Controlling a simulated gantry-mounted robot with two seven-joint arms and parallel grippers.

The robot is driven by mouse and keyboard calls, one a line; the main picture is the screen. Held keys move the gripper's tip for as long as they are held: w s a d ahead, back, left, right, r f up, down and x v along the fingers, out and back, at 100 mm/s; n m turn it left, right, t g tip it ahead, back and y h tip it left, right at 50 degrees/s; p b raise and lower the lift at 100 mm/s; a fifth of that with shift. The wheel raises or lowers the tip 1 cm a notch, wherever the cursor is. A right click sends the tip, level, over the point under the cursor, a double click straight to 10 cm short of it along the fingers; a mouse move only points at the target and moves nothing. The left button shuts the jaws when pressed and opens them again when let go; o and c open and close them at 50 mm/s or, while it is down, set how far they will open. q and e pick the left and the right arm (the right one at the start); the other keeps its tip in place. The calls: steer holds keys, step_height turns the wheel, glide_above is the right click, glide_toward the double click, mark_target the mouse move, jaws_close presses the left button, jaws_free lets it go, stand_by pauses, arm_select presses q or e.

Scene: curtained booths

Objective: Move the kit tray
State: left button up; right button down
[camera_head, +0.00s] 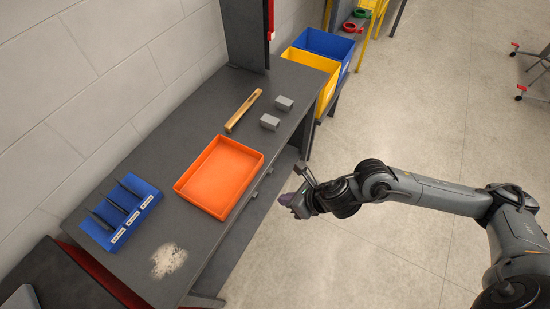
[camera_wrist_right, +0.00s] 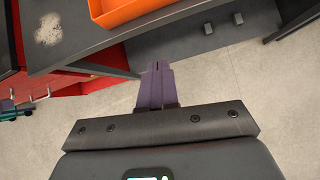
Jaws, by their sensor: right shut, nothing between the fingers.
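The kit tray could be the orange tray (camera_head: 219,178), which is shallow, open and looks empty, lying on the dark grey bench near its front edge. A blue holder (camera_head: 122,212) with several labelled slots and dark dividers lies to its left. My right gripper (camera_head: 290,201) is off the bench's front edge, to the right of the orange tray and apart from it. In the right wrist view, its purple fingers (camera_wrist_right: 158,76) are together with nothing between them, and part of the orange tray (camera_wrist_right: 120,12) shows beyond them. My left gripper is in neither view.
A wooden bar (camera_head: 243,111) and two grey blocks (camera_head: 284,103) lie on the bench (camera_head: 175,190) behind the tray. A pale powdery patch (camera_head: 168,261) marks its near end. Yellow (camera_head: 312,70) and blue bins stand past the far end. Open floor lies to the right.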

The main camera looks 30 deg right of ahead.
steer(key=w+d+b, duration=0.2)
steer(key=w+d, duration=0.1)
steer(key=t+b, duration=0.1)
steer(key=b, duration=0.1)
glide_toward(254, 173)
step_height(254, 173, down, 3)
steer(key=shift+h, duration=0.3)
steer(key=w, duration=0.1)
steer(key=w+a, duration=0.1)
steer(key=w+a+p, duration=0.1)
steer(key=shift+w+a+f, duration=0.1)
steer(key=shift+w+f, duration=0.05)
steer(key=shift+f, duration=0.15)
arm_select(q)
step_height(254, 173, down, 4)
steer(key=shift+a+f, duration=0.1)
arm_select(e)
steer(key=shift+w+f, duration=0.1)
steer(key=shift+w, duration=0.1)
